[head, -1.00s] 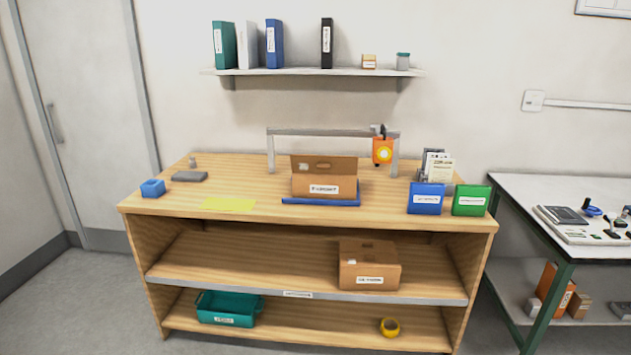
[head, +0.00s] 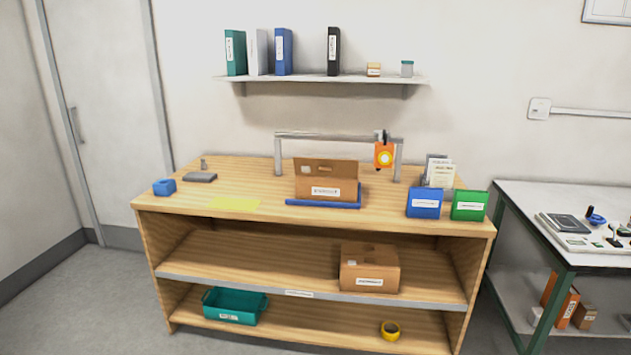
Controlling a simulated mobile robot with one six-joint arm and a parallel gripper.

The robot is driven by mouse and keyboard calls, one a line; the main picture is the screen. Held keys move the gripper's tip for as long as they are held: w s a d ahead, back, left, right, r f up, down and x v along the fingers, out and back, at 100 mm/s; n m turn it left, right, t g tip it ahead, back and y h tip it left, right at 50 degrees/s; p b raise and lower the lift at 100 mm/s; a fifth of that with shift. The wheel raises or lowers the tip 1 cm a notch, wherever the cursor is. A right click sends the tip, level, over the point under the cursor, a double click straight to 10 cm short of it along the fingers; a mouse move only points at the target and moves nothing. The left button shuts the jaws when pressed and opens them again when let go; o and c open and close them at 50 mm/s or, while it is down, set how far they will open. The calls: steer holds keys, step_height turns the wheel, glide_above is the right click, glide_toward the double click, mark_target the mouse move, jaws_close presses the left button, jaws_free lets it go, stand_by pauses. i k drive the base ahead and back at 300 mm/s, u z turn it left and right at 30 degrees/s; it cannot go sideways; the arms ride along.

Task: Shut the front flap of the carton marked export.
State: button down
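A brown carton (head: 326,190) stands on the wooden bench top, at a blue tray or plate (head: 290,202). A flap (head: 330,168) with a dark slot stands raised along its far side. Its white front label is too blurred to read for certain. A second brown carton (head: 369,270) sits on the middle shelf under the bench top. It looks closed on top, and its label is unreadable too. My gripper is not in view.
The bench (head: 181,220) carries a grey metal frame with an orange device (head: 384,154), a blue bin (head: 424,202), a green bin (head: 468,205) and a yellow sheet (head: 234,203). Floor shows at left.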

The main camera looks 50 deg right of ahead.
mark_target(310, 167)
steer(key=z, duration=0.1)
steer(key=i, duration=0.95)
steer(key=u, duration=0.05)
